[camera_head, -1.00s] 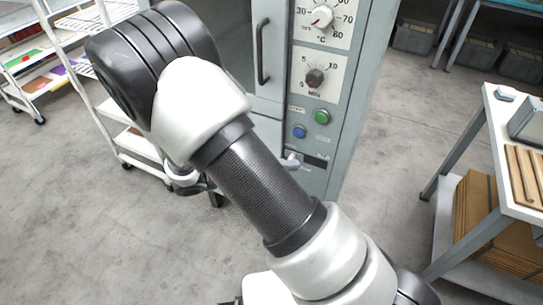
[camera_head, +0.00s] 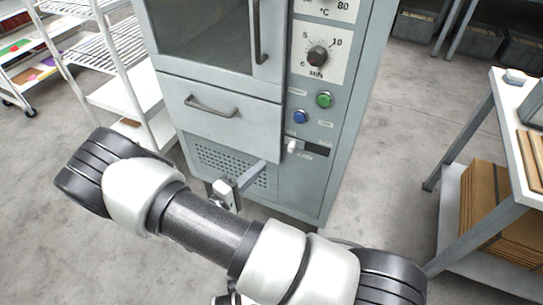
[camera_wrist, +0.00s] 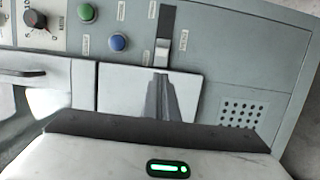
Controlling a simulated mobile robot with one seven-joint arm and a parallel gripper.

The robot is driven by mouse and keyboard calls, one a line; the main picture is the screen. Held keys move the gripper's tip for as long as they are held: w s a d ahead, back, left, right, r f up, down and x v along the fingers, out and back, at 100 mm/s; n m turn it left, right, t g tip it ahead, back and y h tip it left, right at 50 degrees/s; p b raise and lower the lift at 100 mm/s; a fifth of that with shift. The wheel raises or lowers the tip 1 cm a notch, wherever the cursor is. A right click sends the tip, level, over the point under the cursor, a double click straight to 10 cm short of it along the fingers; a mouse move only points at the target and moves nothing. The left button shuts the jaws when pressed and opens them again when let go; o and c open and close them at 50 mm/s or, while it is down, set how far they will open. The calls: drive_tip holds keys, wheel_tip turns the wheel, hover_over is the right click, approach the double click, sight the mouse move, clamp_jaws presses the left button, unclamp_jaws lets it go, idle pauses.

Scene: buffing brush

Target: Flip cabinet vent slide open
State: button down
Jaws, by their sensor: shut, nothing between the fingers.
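The cabinet vent slide is a small pale knob (camera_head: 291,147) at the left end of a short dark slot (camera_head: 318,149) on the grey cabinet's front, below the green and blue buttons. In the wrist view the knob (camera_wrist: 162,52) sits at the lower end of the dark slot (camera_wrist: 166,22). My gripper (camera_head: 262,165) is shut and empty, left of and below the knob in the head view. In the wrist view its fingers (camera_wrist: 160,78) point up towards the knob, just below it. I cannot tell whether they touch.
A drawer with a bar handle (camera_head: 211,108) and a perforated panel (camera_head: 215,160) are on the cabinet left of the slot. Timer dial (camera_head: 317,56), green button (camera_head: 324,100) and blue button (camera_head: 300,117) sit above it. A workbench (camera_head: 508,150) stands right, a white rack (camera_head: 120,95) left.

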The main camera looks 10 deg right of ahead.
drive_tip(key=b, duration=0.1)
approach(289, 141)
drive_tip(key=x, duration=0.4)
drive_tip(key=shift+w+d, duration=0.25)
drive_tip(key=shift+w, duration=0.05)
